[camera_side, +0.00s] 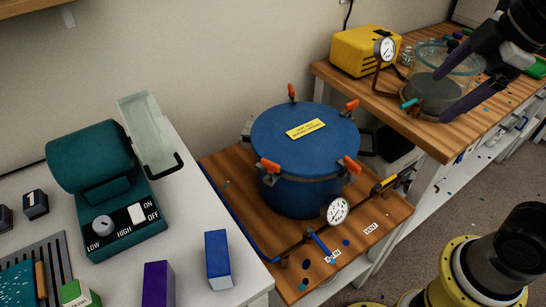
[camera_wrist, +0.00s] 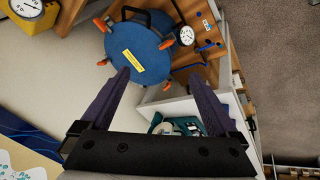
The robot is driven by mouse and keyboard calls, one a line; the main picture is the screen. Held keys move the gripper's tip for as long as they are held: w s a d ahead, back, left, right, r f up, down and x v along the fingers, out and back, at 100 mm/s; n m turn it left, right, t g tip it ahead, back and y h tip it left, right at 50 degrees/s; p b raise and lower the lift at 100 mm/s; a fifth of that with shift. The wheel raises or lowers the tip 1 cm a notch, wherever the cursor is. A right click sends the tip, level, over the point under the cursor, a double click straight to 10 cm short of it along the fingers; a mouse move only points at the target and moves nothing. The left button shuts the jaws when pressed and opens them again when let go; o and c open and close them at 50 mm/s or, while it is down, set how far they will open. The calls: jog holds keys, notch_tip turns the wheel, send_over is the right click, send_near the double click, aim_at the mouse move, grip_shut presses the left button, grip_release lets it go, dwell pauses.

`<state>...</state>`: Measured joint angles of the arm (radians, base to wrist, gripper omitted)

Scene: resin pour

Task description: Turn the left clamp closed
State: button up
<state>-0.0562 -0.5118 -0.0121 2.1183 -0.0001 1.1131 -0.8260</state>
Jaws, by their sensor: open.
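A blue pressure pot (camera_side: 305,150) with a yellow label on its lid stands on a wooden board. Several orange clamps sit around its rim; the one at the front left (camera_side: 270,166) is the leftmost in the side view. I cannot tell whether each clamp is turned closed. The wrist view shows the lid (camera_wrist: 140,50) from above, with orange clamps around it. My gripper (camera_side: 443,92) has purple fingers and is open, to the right of the pot and well apart from it, by a glass vessel. In the wrist view my gripper (camera_wrist: 159,73) is empty, its fingers spread.
A glass vessel (camera_side: 450,65) and a yellow pump (camera_side: 362,50) stand on the right wooden bench. A gauge (camera_side: 337,210) and valves are in front of the pot. A teal machine (camera_side: 95,160) and small boxes stand on the white table at left.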

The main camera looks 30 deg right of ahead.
jog(key=w+a+r+n+g, duration=0.1)
jog(key=w+a+r+n, duration=0.25)
jog(key=w+n, duration=0.4)
jog(key=n+g, duration=0.4)
jog(key=n, duration=0.1)
send_over(270, 162)
notch_tip(270, 162, down, 14)
notch_tip(270, 162, down, 14)
jog(key=shift+r, duration=0.25)
jog(key=c, duration=1.4)
